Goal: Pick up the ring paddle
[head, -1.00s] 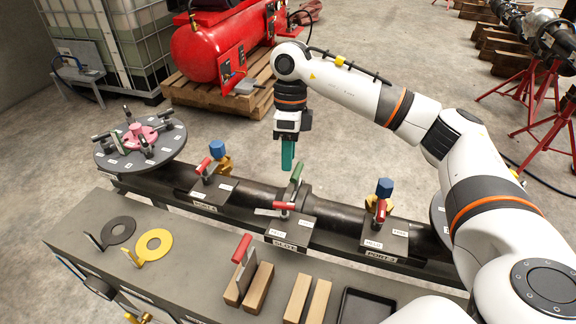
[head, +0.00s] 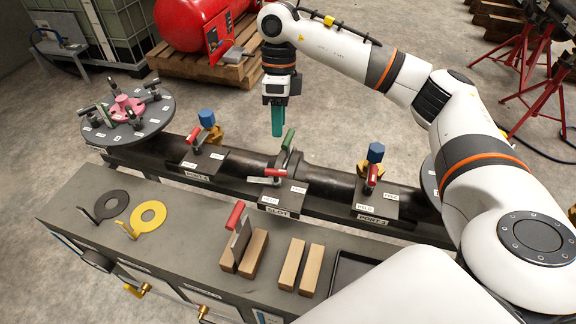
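A grey plate with a red handle (head: 236,222) stands upright by wooden blocks. My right gripper (head: 278,122), with teal fingers pointing down, hangs above the pipe near the green-handled slot clamp, away from the paddles. Its fingers overlap in this view, so their opening is hidden. My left gripper is not in view.
A dark pipe (head: 232,163) with clamps and blue-topped valves runs behind the bench (head: 170,250). A round turntable (head: 150,119) with a pink part is at its left end. Wooden blocks (head: 291,265) and a black tray (head: 349,268) stand on the bench's right.

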